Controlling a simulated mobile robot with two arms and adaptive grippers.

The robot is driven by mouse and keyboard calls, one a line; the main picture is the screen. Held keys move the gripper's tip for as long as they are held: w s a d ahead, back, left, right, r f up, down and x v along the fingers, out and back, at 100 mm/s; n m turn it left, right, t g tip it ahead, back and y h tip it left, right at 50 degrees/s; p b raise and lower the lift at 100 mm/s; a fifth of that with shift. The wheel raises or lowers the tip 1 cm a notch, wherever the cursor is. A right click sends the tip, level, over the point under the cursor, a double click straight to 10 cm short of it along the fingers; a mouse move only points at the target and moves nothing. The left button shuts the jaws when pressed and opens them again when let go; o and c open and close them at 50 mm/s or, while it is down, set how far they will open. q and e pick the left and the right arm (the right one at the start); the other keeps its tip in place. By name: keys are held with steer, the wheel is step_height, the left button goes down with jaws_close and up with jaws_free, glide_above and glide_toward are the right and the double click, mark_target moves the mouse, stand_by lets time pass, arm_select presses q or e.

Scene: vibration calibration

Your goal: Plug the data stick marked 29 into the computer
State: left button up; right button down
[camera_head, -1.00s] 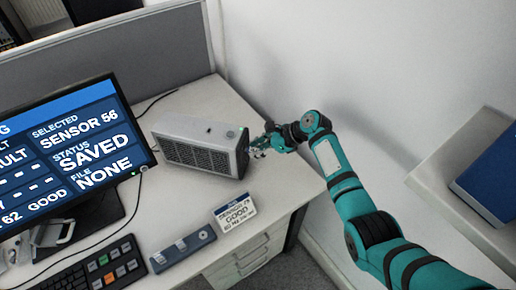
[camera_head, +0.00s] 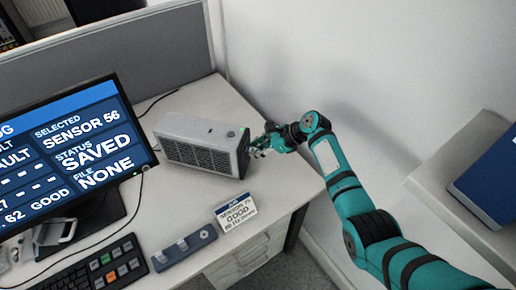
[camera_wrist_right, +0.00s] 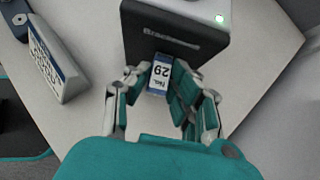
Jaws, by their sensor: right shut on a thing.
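The data stick marked 29 (camera_wrist_right: 160,75) is a small white and blue tag between the fingers of my right gripper (camera_wrist_right: 163,82) in the right wrist view. The gripper is shut on it. The stick's far end meets or lies very close to the dark front face of the computer (camera_wrist_right: 165,35); whether it is inserted I cannot tell. In the head view the grey box-shaped computer (camera_head: 190,130) stands on the desk with a green light on top, and my right gripper (camera_head: 258,148) is at its right end. My left gripper is not in view.
A monitor (camera_head: 70,150) reading SENSOR 56, SAVED, FILE NONE stands at left. A keyboard (camera_head: 95,270), a small blue-grey holder (camera_head: 183,248) and a GOOD card (camera_head: 236,212) lie in front. A wall is behind my right arm; a shelf with a blue binder (camera_head: 490,180) is at right.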

steer(key=shift+a, duration=0.2)
steer(key=c, duration=1.1)
jaws_free()
steer(key=shift+d, duration=0.1)
steer(key=p+v, duration=0.5)
steer(key=p, duration=0.1)
steer(key=shift+r, duration=0.15)
